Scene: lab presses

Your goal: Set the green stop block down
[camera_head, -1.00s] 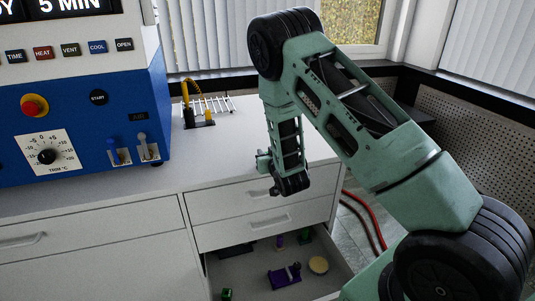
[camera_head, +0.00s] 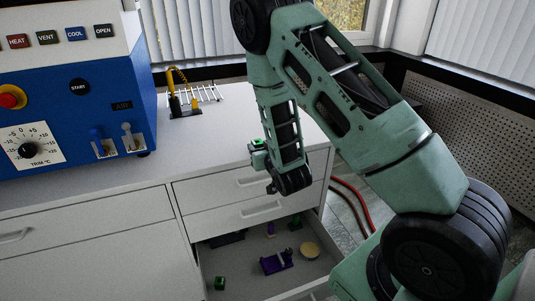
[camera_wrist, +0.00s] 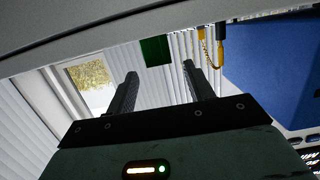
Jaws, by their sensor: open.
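A green stop block (camera_wrist: 156,51) shows in the wrist view against the edge of a grey-white surface, roughly in line with the gap between my fingertips and a little beyond them. My gripper (camera_wrist: 159,70) is open, with its two dark fingers apart. In the head view, a small green block with a dark top (camera_head: 259,144) is at the front edge of the counter, beside my gripper (camera_head: 257,156). The head view does not clearly show whether the fingers touch it.
Below my gripper is an open drawer (camera_head: 238,272) holding a purple fixture (camera_head: 277,262), a beige disc (camera_head: 310,250) and small green blocks (camera_head: 219,283). The blue press (camera_head: 75,130) stands left on the counter. A yellow-handled item and rack (camera_head: 185,104) are behind.

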